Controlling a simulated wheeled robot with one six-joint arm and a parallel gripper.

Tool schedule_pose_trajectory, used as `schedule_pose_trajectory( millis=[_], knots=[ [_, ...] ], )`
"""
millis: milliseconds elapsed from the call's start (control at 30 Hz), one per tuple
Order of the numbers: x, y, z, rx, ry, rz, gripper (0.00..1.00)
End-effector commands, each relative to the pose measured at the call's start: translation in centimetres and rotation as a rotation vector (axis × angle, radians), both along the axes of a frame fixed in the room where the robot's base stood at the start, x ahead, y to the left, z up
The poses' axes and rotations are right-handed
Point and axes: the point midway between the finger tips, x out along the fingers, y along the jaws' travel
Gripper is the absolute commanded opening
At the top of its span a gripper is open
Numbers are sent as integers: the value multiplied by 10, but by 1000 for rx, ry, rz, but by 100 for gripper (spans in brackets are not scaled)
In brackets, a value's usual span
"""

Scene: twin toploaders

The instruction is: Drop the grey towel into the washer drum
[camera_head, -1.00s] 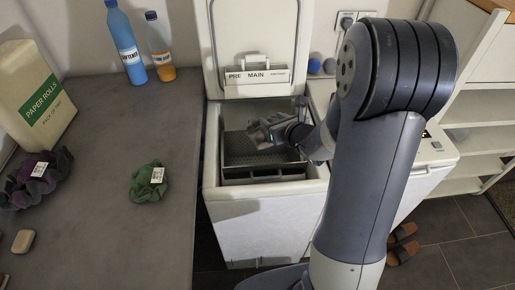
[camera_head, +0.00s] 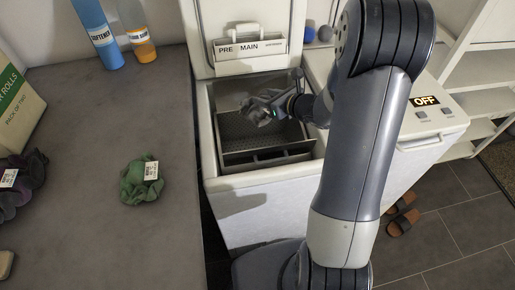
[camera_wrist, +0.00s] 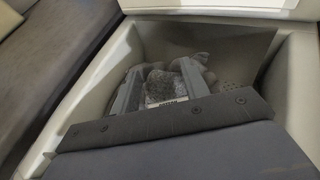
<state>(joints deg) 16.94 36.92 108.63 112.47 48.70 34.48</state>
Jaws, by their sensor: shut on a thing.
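The washer (camera_head: 262,208) stands with its top lid (camera_head: 250,20) raised. Its drum (camera_head: 240,128) shows a perforated metal inside through the open top. My gripper (camera_head: 258,110) is over the drum opening, within the rim. It is shut on the grey towel (camera_head: 270,97), a crumpled bundle. In the wrist view the towel (camera_wrist: 163,86) is between the two fingers of my gripper (camera_wrist: 160,88), with a small white label showing. The perforated metal shows beyond it. How far the towel is above the drum floor is hard to tell.
A green scrunched cloth (camera_head: 142,182) with a tag lies on the grey counter (camera_head: 110,245) at left. A dark purple cloth (camera_head: 30,185), a blue bottle (camera_head: 97,35) and an orange bottle (camera_head: 139,38) are there too. A second machine (camera_head: 428,125) reading OFF stands at right.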

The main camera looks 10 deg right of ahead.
Motion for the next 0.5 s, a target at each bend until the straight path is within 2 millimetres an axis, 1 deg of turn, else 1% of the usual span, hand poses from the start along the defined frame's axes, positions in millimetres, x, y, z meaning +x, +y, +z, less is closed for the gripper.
schedule_pose_trajectory(
  millis=[33, 333, 500],
  knots=[
    [0, 0, -7, 1, -1, 3, 1],
    [0, 0, -23, -1, 0, 9, 1],
    [0, 0, -42, -1, 2, 9, 1]
  ],
)
